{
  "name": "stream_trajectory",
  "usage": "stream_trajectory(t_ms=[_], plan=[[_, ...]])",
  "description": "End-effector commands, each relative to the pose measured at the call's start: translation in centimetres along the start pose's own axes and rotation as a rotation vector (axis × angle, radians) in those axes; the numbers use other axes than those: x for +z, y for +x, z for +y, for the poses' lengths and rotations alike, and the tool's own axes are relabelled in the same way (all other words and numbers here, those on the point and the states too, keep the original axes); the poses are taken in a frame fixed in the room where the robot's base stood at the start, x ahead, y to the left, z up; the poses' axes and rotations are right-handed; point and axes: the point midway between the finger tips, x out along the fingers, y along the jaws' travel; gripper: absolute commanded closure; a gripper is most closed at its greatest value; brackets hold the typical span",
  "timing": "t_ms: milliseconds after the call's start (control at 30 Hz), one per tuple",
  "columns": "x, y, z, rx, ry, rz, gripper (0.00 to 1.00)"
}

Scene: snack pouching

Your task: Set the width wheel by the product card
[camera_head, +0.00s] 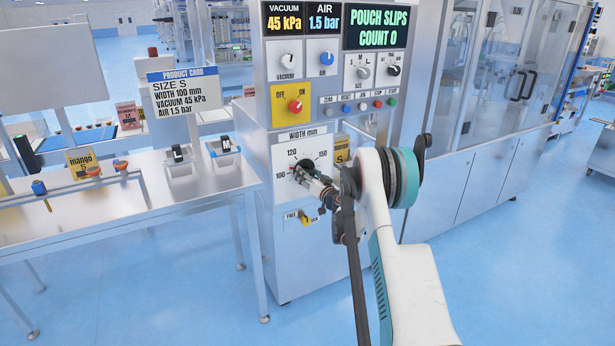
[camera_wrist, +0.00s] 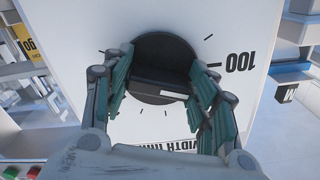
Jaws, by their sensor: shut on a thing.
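The width wheel (camera_head: 299,170) is a round black knob on the white WIDTH mm dial plate (camera_head: 318,152), marked 100, 120 and 150. My gripper (camera_head: 311,179) is at the wheel, shut on it. In the wrist view my gripper's two green-padded fingers (camera_wrist: 163,92) hold the wheel's raised bar (camera_wrist: 160,72) from both sides. The 100 mark shows to the right of the wheel there. The exact pointer setting is hard to read. The product card (camera_head: 184,91) reads SIZE S, WIDTH 100 mm, VACUUM 45 kPa, AIR 1.5 bar.
Below the dial is a yellow FREE/lock lever (camera_head: 306,217). Above it are a red knob on a yellow plate (camera_head: 293,105), a row of small buttons, and displays reading 45 kPa, 1.5 bar and POUCH SLIPS COUNT 0. A steel table (camera_head: 110,205) stands left of the machine.

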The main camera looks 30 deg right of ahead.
Motion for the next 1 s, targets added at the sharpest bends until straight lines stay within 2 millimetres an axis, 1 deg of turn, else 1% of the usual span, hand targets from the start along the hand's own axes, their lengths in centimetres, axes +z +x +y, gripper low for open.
stream_trajectory(t_ms=[200, 433, 667, 1000], plan=[[0.18, -0.08, 0.11, -0.001, -0.173, -0.002, 0.71], [0.17, -0.08, 0.19, -0.002, -0.300, -0.001, 0.71], [0.16, -0.09, 0.23, -0.002, -0.363, -0.001, 0.71], [0.17, -0.09, 0.24, -0.001, -0.378, -0.001, 0.71]])
